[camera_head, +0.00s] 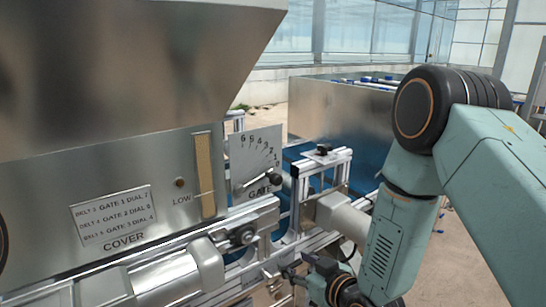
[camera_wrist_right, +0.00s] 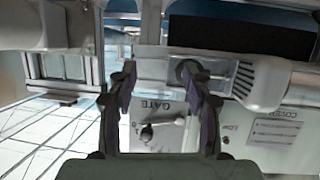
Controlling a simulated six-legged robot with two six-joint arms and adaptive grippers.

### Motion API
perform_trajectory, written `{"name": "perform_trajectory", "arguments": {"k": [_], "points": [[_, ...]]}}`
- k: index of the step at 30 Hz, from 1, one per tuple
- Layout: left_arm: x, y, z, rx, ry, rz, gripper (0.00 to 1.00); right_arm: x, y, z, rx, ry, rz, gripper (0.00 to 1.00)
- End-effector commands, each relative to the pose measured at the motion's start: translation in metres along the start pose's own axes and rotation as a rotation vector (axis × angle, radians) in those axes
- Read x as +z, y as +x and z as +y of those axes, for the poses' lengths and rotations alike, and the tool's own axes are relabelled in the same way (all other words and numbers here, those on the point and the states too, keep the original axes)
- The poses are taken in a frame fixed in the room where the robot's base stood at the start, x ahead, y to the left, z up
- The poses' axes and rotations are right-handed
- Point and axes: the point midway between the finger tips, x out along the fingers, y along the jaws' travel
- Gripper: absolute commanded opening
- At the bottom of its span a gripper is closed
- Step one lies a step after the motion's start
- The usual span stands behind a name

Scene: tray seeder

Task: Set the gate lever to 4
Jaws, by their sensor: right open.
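The gate plate (camera_head: 252,155) is a pale metal panel with a scale from 0 to 6 and the word GATE. Its gate lever (camera_head: 275,179) has a dark round knob and points to the right, by the 0 end of the scale. In the right wrist view the lever (camera_wrist_right: 148,131) shows beyond and between the fingers, not touched. My right gripper (camera_head: 302,270) is below and right of the plate in the head view. In the right wrist view it (camera_wrist_right: 165,95) is open and empty. My left gripper is not in view.
A metal frame with rails (camera_head: 322,160) stands right of the plate. A rounded motor housing (camera_head: 180,275) lies below the hopper (camera_head: 110,70). A yellowish LOW level strip (camera_head: 204,175) and a COVER label (camera_head: 118,215) are left of the plate.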

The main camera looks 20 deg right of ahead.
Motion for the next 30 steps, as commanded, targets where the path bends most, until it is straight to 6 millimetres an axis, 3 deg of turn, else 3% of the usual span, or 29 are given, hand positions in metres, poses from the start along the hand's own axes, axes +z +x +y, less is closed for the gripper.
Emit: {"name": "perform_trajectory", "arguments": {"k": [1, 3, 6, 9, 14, 30], "points": [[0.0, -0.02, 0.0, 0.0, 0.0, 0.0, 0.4, -0.043, -0.003, 0.007, 0.004, -0.018, 0.072, 0.5], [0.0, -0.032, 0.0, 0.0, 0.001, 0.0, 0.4, -0.081, -0.003, 0.012, 0.005, -0.043, 0.157, 0.5], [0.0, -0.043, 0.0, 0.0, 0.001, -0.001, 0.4, -0.123, -0.006, 0.016, 0.006, -0.073, 0.251, 0.5], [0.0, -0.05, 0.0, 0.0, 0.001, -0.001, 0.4, -0.147, -0.008, 0.019, 0.007, -0.09, 0.309, 0.5], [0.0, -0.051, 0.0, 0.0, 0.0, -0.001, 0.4, -0.16, -0.005, 0.019, 0.006, -0.103, 0.342, 0.5], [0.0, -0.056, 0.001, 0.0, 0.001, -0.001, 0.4, -0.181, 0.062, 0.019, 0.004, -0.102, 0.338, 0.5]]}}
